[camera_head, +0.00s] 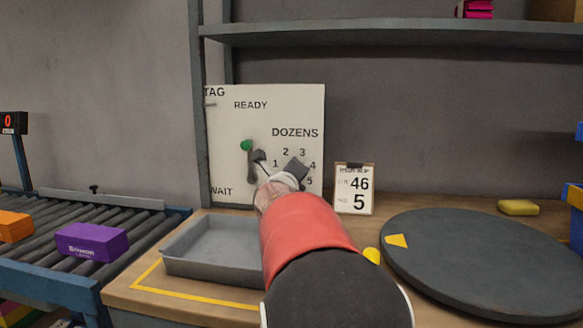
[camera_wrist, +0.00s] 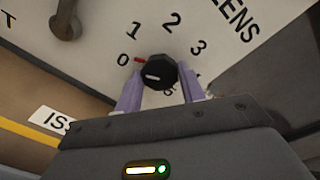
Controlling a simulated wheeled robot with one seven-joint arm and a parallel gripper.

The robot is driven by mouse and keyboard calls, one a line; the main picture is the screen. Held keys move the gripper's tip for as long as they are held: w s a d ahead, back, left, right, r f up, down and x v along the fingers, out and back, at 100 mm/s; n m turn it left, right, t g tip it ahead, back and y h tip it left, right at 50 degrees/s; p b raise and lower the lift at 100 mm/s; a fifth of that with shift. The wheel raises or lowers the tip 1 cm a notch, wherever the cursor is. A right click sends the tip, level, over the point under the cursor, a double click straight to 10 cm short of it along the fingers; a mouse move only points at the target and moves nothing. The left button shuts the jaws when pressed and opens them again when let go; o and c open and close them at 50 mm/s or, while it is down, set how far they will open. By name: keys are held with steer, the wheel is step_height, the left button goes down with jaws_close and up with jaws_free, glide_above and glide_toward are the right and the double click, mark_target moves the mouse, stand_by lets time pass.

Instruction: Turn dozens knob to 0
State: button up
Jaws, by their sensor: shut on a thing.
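The dozens knob (camera_wrist: 156,72) is black with a short white mark on its face, in the wrist view. A small red mark (camera_wrist: 139,60) at its upper left edge points close to the printed 0. The numbers 0, 1, 2 and 3 arc around the knob; a lower digit is partly hidden. My gripper (camera_wrist: 159,78) has its two pale purple fingers on either side of the knob, shut on it. In the head view my arm covers the knob, and the white panel (camera_head: 225,115) shows DOZENS with digits 1 to 5 visible.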

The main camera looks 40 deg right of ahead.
steer(key=shift+n+p, duration=0.6)
steer(key=shift+n, duration=0.3)
steer(key=shift+f, duration=0.1)
steer(key=o, duration=1)
steer(key=v, duration=0.7)
steer(key=shift+s+a, duration=0.2)
steer(key=shift+a, duration=0.1)
